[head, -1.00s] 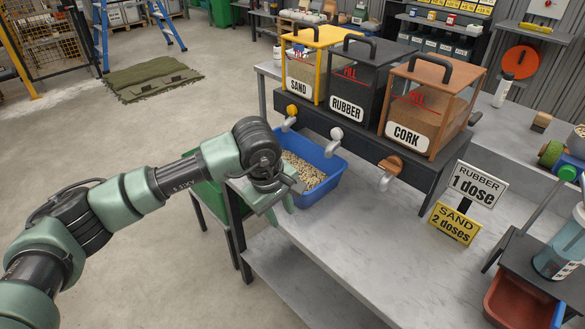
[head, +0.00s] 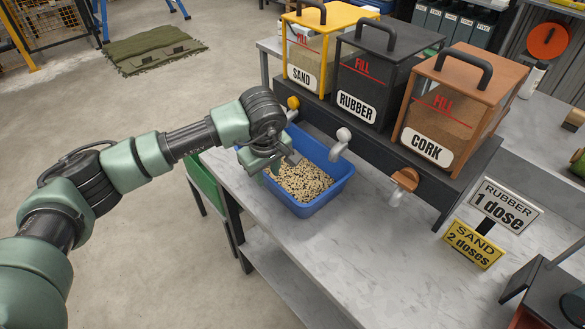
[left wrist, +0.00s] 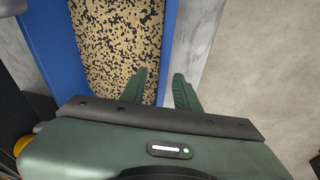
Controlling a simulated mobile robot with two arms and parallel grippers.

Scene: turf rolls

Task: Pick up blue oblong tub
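The blue oblong tub (head: 322,198) stands on the grey worktable in front of the dispensers, filled low with tan and black granules (head: 300,182). My left gripper (head: 264,168) is at the tub's left rim in the head view and partly hides that end. In the left wrist view, the gripper (left wrist: 160,88) is open, with one finger over the granules inside the tub (left wrist: 169,40) and the other outside its wall. A gap shows between the wall and the outer finger. My right gripper is not in view.
Sand (head: 303,58), rubber (head: 372,85) and cork (head: 440,120) dispensers stand behind the tub, their spouts close to it. Dose signs (head: 506,207) stand at right. The worktable (head: 370,245) is clear in front. A green bin (head: 205,180) is below its left edge.

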